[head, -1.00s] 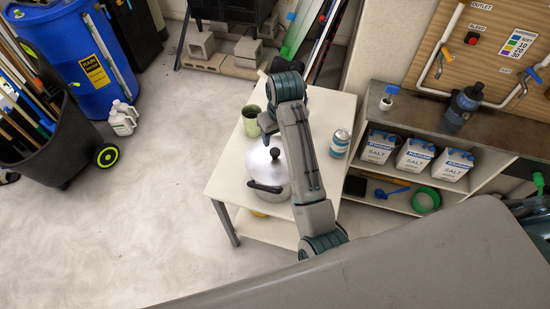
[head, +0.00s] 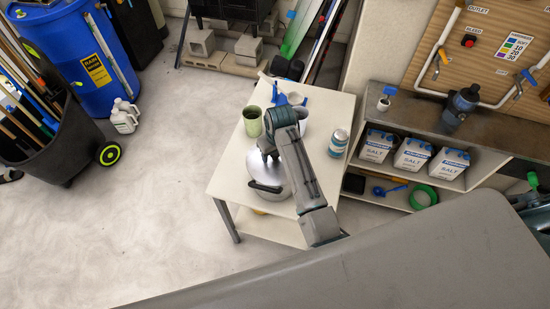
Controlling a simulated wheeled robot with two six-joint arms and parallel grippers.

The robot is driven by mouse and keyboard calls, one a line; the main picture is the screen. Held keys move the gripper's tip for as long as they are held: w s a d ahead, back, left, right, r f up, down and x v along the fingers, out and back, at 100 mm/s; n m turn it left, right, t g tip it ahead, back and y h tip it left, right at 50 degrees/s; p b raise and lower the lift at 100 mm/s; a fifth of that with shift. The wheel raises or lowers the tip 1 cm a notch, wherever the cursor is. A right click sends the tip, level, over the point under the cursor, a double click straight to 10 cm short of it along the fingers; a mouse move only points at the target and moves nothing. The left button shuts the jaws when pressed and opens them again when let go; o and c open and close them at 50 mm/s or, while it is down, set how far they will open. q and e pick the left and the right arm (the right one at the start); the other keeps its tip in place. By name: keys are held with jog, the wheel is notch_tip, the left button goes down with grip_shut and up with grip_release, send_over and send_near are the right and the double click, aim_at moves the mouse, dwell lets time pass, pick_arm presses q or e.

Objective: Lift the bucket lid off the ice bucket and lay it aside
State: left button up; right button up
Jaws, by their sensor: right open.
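The ice bucket (head: 273,194) is a silver round pot with a black handle at its front, standing on the white table. Its silver bucket lid (head: 258,172) is on top of it. My right arm reaches over the table from the lower right. My right gripper (head: 267,154) is open and points down at the top of the lid. It covers the lid's dark knob, so I cannot tell whether the fingers touch or surround it. My left gripper is not in view.
A green cup (head: 252,122) stands behind the bucket, and a can (head: 339,142) stands at the table's right edge. Blue and white items (head: 288,98) lie at the back. The white table (head: 228,182) has bare room left of the bucket. A shelf with salt boxes (head: 412,154) stands right.

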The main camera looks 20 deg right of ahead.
jog(key=c, duration=1.1)
jog(key=shift+o, duration=0.2)
jog(key=shift+r, duration=0.15)
jog(key=shift+w+r+b, duration=0.1)
jog(key=shift+r+b, duration=0.2)
jog(key=shift+r, duration=0.05)
notch_tip(320, 180, up, 8)
jog(key=b, duration=0.3)
jog(key=shift+r, duration=0.55)
